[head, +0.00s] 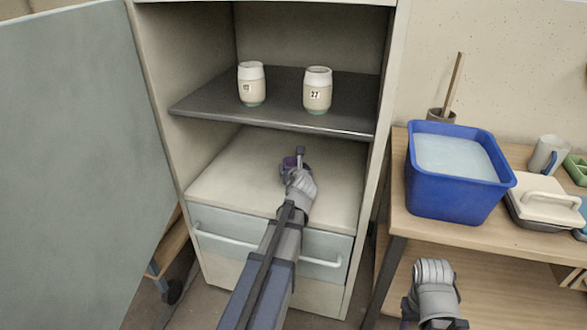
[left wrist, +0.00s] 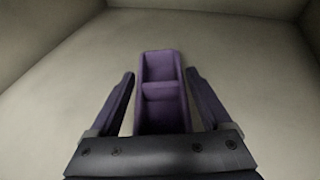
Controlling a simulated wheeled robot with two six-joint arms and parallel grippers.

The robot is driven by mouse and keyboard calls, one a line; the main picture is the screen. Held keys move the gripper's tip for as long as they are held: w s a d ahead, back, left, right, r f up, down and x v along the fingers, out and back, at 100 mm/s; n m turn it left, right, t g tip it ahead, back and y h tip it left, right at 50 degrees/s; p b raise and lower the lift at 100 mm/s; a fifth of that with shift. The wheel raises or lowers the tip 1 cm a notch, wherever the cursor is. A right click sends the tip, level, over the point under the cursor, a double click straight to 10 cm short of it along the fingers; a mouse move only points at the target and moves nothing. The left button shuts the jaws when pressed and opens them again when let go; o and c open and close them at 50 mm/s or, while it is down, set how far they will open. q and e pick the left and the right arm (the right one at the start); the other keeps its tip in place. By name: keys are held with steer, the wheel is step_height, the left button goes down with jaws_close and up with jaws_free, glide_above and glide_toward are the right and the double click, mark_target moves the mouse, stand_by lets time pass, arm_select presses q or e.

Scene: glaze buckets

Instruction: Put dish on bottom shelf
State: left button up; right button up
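A small purple dish (left wrist: 163,95) with two compartments is on or just above the pale bottom shelf (head: 235,175) of the open cabinet; I cannot tell if it touches the shelf. In the head view the dish (head: 287,168) is partly hidden by my left gripper (head: 297,163), which reaches into the bottom compartment. In the left wrist view the two fingers of the left gripper stand apart on either side of the dish, with a gap visible on each side. My right gripper (head: 435,290) is low at the right, near the table; its fingers are not clear.
Two white jars (head: 251,84) (head: 317,90) stand on the dark middle shelf (head: 285,100) above. The cabinet door (head: 75,165) is open at left. A drawer (head: 215,225) sits below. A blue bucket (head: 430,190) and a lidded container (head: 543,203) are on the wooden table (head: 450,235).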

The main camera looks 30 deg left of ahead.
arm_select(q)
steer(key=shift+o, duration=1.1)
steer(key=shift+r, duration=0.1)
steer(key=shift+s+d+r+p, duration=0.2)
steer(key=shift+s+r+p, duration=0.05)
steer(key=shift+p, duration=0.1)
steer(key=p+v, duration=0.4)
steer(key=v, duration=0.7)
steer(key=shift+s, duration=0.1)
